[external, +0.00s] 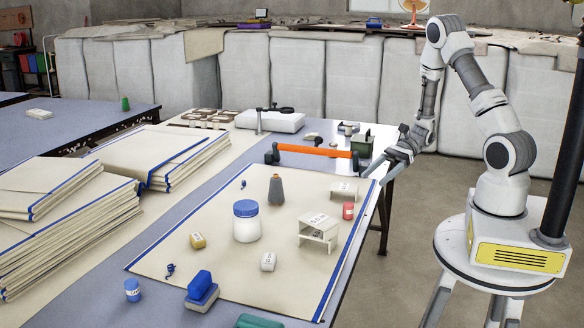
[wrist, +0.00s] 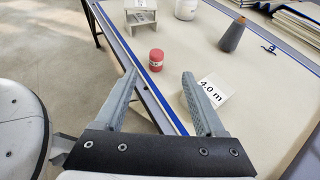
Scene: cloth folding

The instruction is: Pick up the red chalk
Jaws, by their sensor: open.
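The red chalk (external: 348,211) is a small upright red cylinder with a pale label. It stands on the cream cloth (external: 190,262) near the table's right edge. In the wrist view the red chalk (wrist: 156,60) stands beyond my fingertips, between their lines and beside the blue cloth edge. My gripper (external: 374,170) is open and empty, above the table's right edge and behind the chalk in the external view. Its two grey fingers also show in the wrist view (wrist: 160,73), spread apart and not touching the chalk.
A white label holder marked 4.0 m (wrist: 208,90) stands close to my right finger. A white stand (external: 318,232) is left of the chalk. A white jar (external: 247,225) and grey cone (external: 276,190) stand farther left.

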